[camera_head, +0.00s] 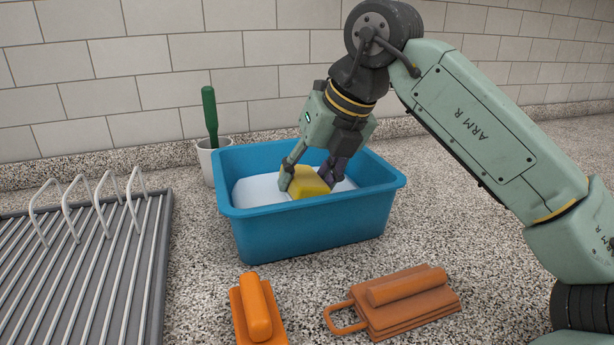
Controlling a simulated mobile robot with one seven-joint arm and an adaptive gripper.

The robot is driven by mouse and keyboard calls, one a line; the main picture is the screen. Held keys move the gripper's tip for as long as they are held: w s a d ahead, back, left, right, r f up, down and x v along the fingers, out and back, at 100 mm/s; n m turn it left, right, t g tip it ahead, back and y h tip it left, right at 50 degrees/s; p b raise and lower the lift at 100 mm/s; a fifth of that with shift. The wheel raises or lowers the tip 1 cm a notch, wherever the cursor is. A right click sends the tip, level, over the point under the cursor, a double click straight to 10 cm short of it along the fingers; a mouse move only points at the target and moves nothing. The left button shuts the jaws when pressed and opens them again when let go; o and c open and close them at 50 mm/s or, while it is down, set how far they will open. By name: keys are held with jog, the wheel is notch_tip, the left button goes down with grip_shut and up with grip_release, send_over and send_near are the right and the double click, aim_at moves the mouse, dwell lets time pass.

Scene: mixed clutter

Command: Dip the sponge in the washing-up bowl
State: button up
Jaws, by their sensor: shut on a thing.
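A yellow sponge (308,184) is held between the fingers of my gripper (310,181). My gripper points down into the blue washing-up bowl (310,232) and is shut on the sponge. The sponge is inside the bowl, below the rim level at the back. Its lower part is at the whitish water or suds (258,191) in the bowl; how deep it sits is hidden by the bowl's front wall and the fingers.
A grey dish rack (85,270) with white prongs stands at left. A white pot (207,160) with a green-handled tool (210,115) stands behind the bowl. An orange block-shaped item (257,310) and a brown-orange item with a loop (405,300) lie in front. A tiled wall closes the back.

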jog(key=shift+r, duration=0.1)
notch_tip(320, 180, up, 11)
jog(key=p, duration=0.9)
dwell(1.3)
